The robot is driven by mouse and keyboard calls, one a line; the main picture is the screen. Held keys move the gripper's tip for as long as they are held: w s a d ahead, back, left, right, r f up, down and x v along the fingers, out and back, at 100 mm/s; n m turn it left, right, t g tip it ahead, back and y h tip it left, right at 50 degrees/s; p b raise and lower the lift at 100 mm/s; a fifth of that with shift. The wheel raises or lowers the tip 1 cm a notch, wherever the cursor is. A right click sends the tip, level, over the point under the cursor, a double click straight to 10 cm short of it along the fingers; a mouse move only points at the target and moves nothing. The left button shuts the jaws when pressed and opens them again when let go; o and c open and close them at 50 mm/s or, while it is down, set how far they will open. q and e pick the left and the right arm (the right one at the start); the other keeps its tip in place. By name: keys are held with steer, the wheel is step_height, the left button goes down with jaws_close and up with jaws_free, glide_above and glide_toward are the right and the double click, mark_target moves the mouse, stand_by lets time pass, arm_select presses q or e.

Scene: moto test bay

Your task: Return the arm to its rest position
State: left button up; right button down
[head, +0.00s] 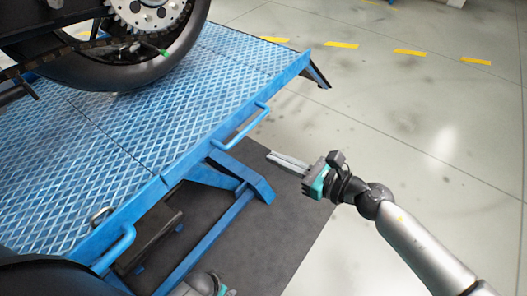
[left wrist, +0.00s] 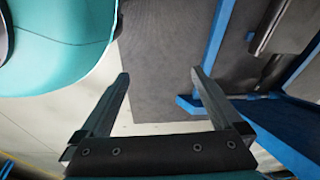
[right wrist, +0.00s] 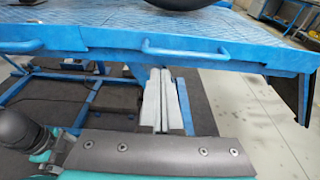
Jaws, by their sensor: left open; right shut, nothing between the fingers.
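My right arm (head: 415,240) reaches in from the lower right in the head view. Its gripper (head: 273,157) is shut and empty, its fingers pointing left over the dark mat, right of the blue lift platform. In the right wrist view the right gripper (right wrist: 160,73) has its two fingers side by side, with the platform edge beyond and no contact that I can see. In the left wrist view my left gripper (left wrist: 160,76) is open, with nothing between its fingers. In the head view only a little of the left arm shows at the bottom edge.
The blue lift platform (head: 130,150) carries a motorcycle wheel (head: 130,75). Blue handles (head: 240,130) stick out from its side. A blue lift frame (head: 205,240) stands below it on the dark mat (head: 265,245). The grey floor (head: 410,130) at right is clear, with yellow marks.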

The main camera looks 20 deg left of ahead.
arm_select(q)
steer(key=shift+s+a+f, duration=0.2)
steer(key=shift+s+f, duration=0.1)
steer(key=shift+s, duration=0.05)
arm_select(e)
steer(key=v, duration=0.4)
steer(key=shift+a, duration=0.1)
